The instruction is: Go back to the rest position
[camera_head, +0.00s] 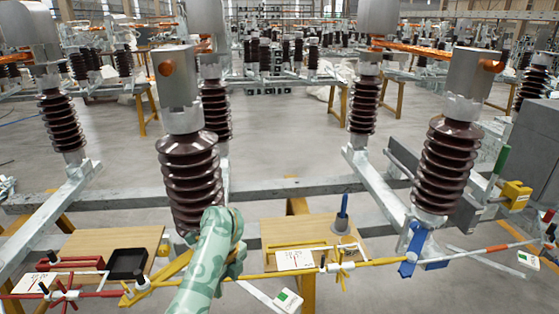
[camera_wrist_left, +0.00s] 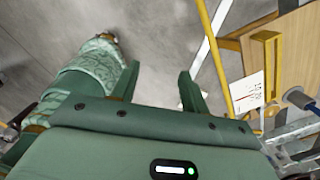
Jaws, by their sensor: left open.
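My left arm (camera_head: 212,262), in pale green patterned covering, rises from the bottom middle of the head view in front of a brown ribbed insulator (camera_head: 190,175). Its gripper's fingertips cannot be made out there. In the left wrist view my left gripper (camera_wrist_left: 158,86) has its two green fingers apart. Nothing is between them but grey floor. My right gripper is in neither view.
A wooden board (camera_head: 300,232) with a yellow tray and a blue-handled tool lies right of my arm. Another board (camera_head: 85,242) with a black tray (camera_head: 127,263) lies left. Yellow and red rods cross the front. Insulators (camera_head: 447,165) stand on grey steel beams.

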